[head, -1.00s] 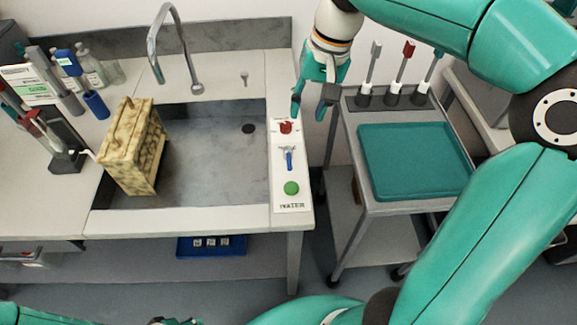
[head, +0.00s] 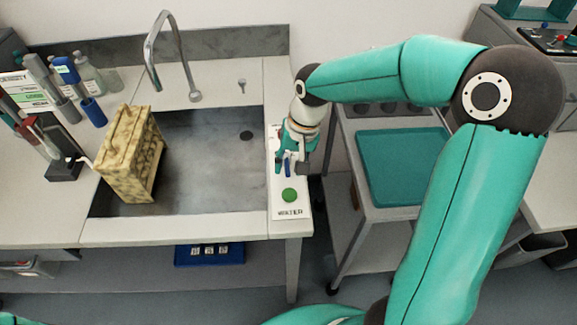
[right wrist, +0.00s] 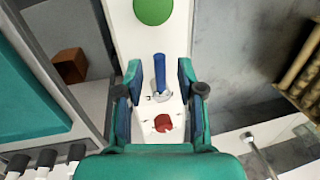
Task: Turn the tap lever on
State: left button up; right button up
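The tap lever is a blue handle (head: 288,168) on a white panel (head: 277,211) marked WATER, right of the sink. In the right wrist view the lever (right wrist: 159,68) points at the green disc (right wrist: 153,10), away from the red knob (right wrist: 163,123). My right gripper (head: 292,172) hangs over the panel, fingers down, partly hiding the lever and hiding the red knob. In the right wrist view my open fingers (right wrist: 160,76) stand on either side of the lever, with gaps on both sides. The curved metal tap (head: 187,68) rises behind the sink. My left gripper is out of view.
A mottled yellow block-like object (head: 125,160) stands at the sink's left side. A cart with a teal tray (head: 385,185) stands right of the panel, partly behind my right arm.

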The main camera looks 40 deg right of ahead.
jog(key=shift+a+f, duration=0.1)
jog(key=shift+f, duration=0.5)
grip_shut()
